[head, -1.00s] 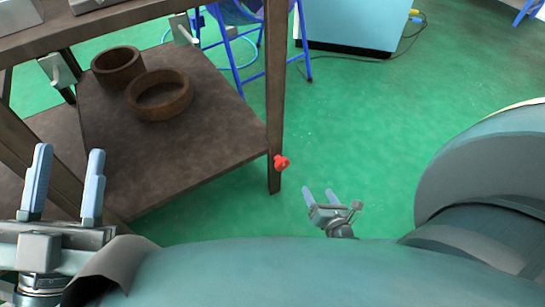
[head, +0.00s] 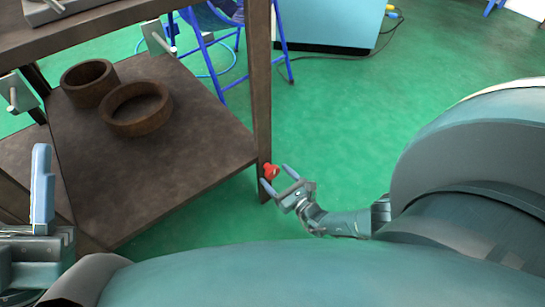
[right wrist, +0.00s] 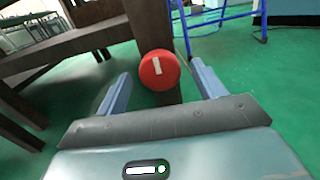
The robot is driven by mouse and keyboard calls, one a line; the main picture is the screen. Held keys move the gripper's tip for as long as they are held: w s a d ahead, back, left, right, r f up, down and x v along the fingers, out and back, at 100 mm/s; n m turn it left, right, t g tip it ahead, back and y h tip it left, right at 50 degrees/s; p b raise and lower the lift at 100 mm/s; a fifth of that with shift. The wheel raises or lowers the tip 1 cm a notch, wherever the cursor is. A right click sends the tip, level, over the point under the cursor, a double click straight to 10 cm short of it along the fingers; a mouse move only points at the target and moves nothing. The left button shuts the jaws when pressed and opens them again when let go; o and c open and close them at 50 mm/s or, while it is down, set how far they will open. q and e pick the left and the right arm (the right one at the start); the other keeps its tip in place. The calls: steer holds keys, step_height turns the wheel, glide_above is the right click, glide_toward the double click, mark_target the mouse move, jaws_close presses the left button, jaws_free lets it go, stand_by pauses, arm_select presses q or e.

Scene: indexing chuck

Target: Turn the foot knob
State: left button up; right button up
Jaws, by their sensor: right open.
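The red foot knob (head: 270,172) sits low on the near right leg of the dark brown table (head: 200,172). In the right wrist view the knob (right wrist: 159,70) shows face-on, round, with a white bar mark standing nearly upright. My right gripper (head: 278,177) is open, its fingertips close to the knob. In the right wrist view the knob shows between the two fingers (right wrist: 160,88), with a gap on each side; whether the tips reach past its face I cannot tell. My left gripper (head: 42,190) is at the left edge, partly out of view, with one finger clearly showing.
Two brown rings (head: 136,108) lie on the table's lower shelf. The dark table leg (head: 259,80) stands right behind the knob. A blue-framed chair (head: 208,50) and a light blue cabinet (head: 330,22) stand farther back. The green floor right of the leg is clear.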

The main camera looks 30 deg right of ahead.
steer(key=shift+w+a, duration=0.1)
steer(key=shift+w, duration=1.3)
steer(key=shift+c, duration=0.2)
steer(key=c, duration=1)
